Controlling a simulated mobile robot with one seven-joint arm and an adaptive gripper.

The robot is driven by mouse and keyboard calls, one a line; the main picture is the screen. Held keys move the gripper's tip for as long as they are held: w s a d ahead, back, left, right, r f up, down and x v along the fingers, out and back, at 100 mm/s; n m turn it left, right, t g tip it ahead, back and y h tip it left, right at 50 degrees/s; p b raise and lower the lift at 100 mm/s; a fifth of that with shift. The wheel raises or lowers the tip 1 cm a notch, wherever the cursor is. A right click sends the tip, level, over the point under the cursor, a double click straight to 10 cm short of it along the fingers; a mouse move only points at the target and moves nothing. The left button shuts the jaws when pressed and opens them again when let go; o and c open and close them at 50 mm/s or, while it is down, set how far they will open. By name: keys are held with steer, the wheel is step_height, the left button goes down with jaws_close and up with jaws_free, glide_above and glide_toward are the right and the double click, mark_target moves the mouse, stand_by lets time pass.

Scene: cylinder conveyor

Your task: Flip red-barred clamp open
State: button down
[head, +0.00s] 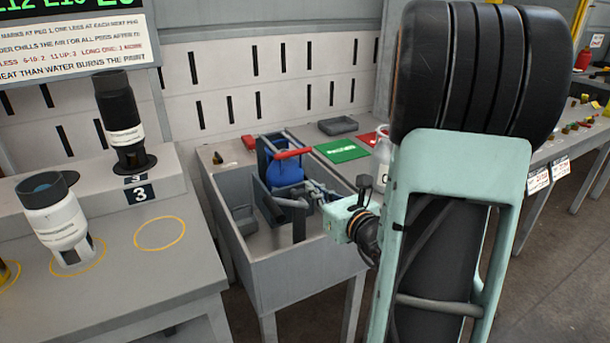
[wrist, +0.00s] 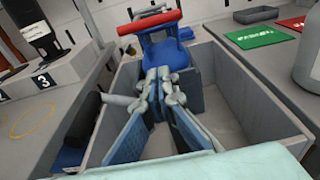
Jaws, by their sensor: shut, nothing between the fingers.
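The clamp's red bar (head: 293,153) lies across the top of a blue clamp body with grey arms, at the back of a grey bin. In the wrist view the red bar (wrist: 149,21) is near the top, above a rounded blue part (wrist: 170,55). My gripper (head: 299,197) reaches into the bin from the right in the head view. Its fingers are shut and empty. In the wrist view my gripper (wrist: 162,78) is on the near side of the clamp, below the red bar in the picture and apart from it. The fingers partly hide the lower clamp.
The grey bin's walls (head: 305,262) surround the clamp area. A dark cylinder (head: 120,115) and a white cylinder (head: 55,215) stand on the left bench. A green mat (head: 341,149) and a grey tray (head: 337,126) lie on the table behind.

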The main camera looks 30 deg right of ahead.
steer(key=w, duration=0.2)
steer(key=w+f+b, duration=0.1)
steer(key=w, duration=0.5)
steer(key=shift+w+a+f, duration=0.2)
steer(key=shift+a, duration=0.05)
step_height(320, 180, up, 3)
steer(key=shift+w, duration=0.15)
steer(key=shift+r, duration=0.5)
steer(key=shift+d, duration=0.1)
